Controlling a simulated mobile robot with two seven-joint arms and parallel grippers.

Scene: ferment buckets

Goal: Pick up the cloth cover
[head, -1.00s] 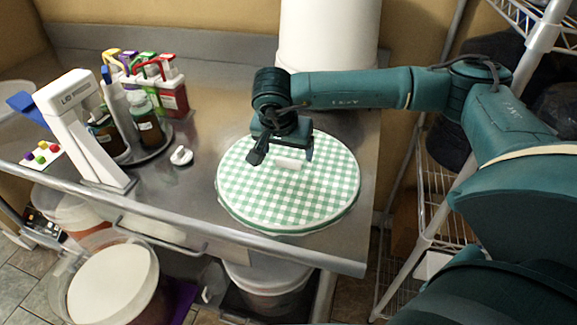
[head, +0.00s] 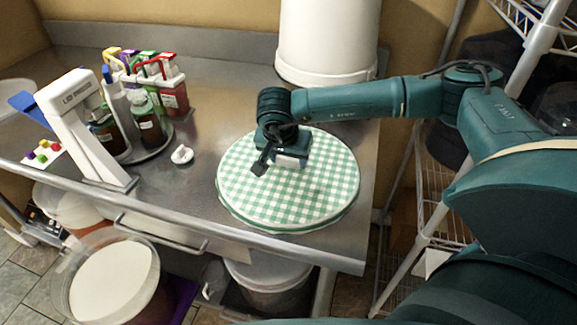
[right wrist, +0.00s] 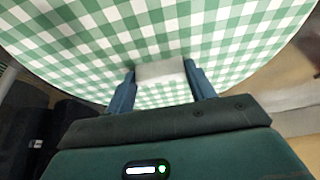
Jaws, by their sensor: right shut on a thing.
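The cloth cover (head: 290,195) is a round green and white checked disc on the metal table, with a pale block-like handle on top. My right gripper (head: 279,166) is over the cover's upper middle, shut on the handle. In the right wrist view the cover (right wrist: 120,45) fills the top, and the two fingers of my right gripper (right wrist: 161,85) stand on either side of the white handle (right wrist: 160,72). The cover still appears to lie at table level; I cannot tell whether there is a gap under it. My left gripper is not in view.
A white stand (head: 85,125) and a round tray with bottles (head: 150,132) are at the left of the table (head: 190,210). A small white piece (head: 181,154) lies between. A large white bucket (head: 328,45) stands behind. A wire shelf is at right.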

